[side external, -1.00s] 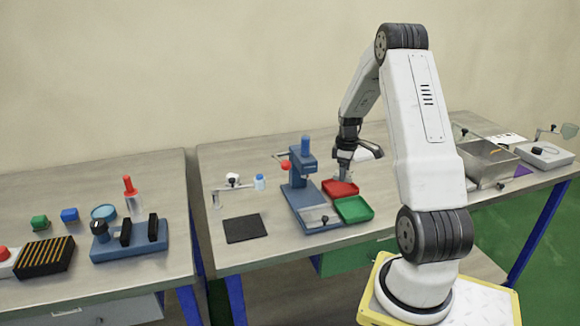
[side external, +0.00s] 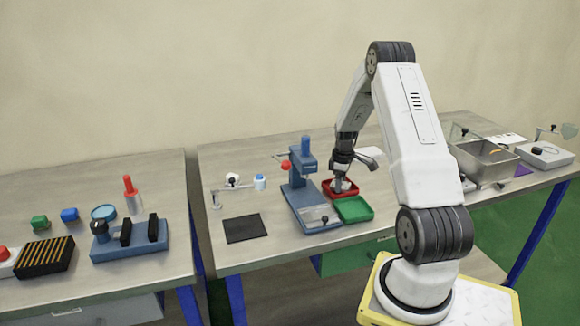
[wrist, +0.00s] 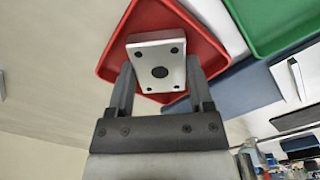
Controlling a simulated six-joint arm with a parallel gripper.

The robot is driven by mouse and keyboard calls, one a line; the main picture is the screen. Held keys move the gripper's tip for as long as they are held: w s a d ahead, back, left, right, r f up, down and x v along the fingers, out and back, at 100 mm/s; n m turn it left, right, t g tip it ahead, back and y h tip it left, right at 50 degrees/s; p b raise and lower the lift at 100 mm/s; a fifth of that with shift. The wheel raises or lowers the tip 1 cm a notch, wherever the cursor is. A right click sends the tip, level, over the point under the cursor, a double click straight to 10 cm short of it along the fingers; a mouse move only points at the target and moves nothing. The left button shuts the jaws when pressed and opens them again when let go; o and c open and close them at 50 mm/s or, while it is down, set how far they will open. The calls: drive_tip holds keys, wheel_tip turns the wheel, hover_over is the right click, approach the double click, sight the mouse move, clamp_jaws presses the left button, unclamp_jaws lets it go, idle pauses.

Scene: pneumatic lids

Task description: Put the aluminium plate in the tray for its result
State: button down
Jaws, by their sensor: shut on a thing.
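The aluminium plate (wrist: 157,58) is a pale square block with small corner holes and a dark round centre. My gripper (wrist: 160,85) is shut on it, one finger on each side. The wrist view shows the plate over the red tray (wrist: 118,62); whether it touches the tray floor I cannot tell. In the side view, my gripper (side external: 341,187) is at the red tray (side external: 354,184), and the plate is mostly hidden by the fingers. The green tray (side external: 353,209) is beside the red one, nearer the front edge, and looks empty.
A blue press-like device (side external: 302,185) with a red knob stands just left of the trays. A black mat (side external: 245,228) lies further left. A metal bin (side external: 486,160) is at the right. Bare table lies behind the trays.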

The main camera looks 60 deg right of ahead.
drive_tip(key=shift+f, duration=0.1)
unclamp_jaws()
idle(0.3)
wheel_tip(320, 180, up, 12)
idle(0.7)
drive_tip(key=shift+a+r, duration=0.1)
drive_tip(key=shift+r, duration=0.1)
idle(0.4)
